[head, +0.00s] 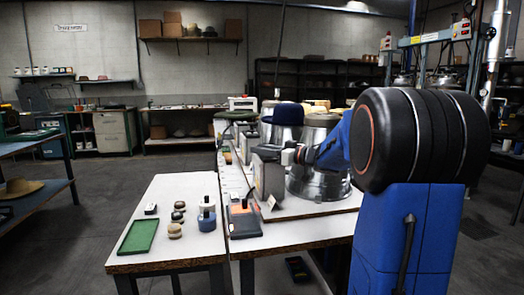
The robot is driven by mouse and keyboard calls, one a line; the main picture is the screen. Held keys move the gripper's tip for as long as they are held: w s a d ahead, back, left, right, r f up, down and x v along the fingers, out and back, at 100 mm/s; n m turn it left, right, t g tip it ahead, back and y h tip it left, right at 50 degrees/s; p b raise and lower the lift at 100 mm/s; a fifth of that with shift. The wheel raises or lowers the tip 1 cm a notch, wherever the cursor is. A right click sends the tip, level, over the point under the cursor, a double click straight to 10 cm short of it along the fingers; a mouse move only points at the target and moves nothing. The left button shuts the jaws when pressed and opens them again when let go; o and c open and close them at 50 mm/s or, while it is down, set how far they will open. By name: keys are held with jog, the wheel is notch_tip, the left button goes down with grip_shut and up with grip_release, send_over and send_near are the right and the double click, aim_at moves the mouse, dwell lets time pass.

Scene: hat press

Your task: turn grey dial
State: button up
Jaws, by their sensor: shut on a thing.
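My gripper (290,156) is in the middle of the head view, at the end of my blue arm. It is small here and shut, with its tips against the upper right of a dark grey control box (267,178). The grey dial is not clearly visible; the gripper covers the spot at the box where it sits. How far the dial is turned cannot be told. A shiny metal hat press (318,183) stands just right of the box, partly behind my arm.
A dark pad with an orange patch (243,221) lies before the box. More presses line the bench behind.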

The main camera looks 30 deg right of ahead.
jog(key=o, duration=1.1)
jog(key=shift+c, duration=0.2)
jog(key=v, duration=1.7)
jog(key=shift+s, duration=0.15)
jog(key=shift+d, duration=0.1)
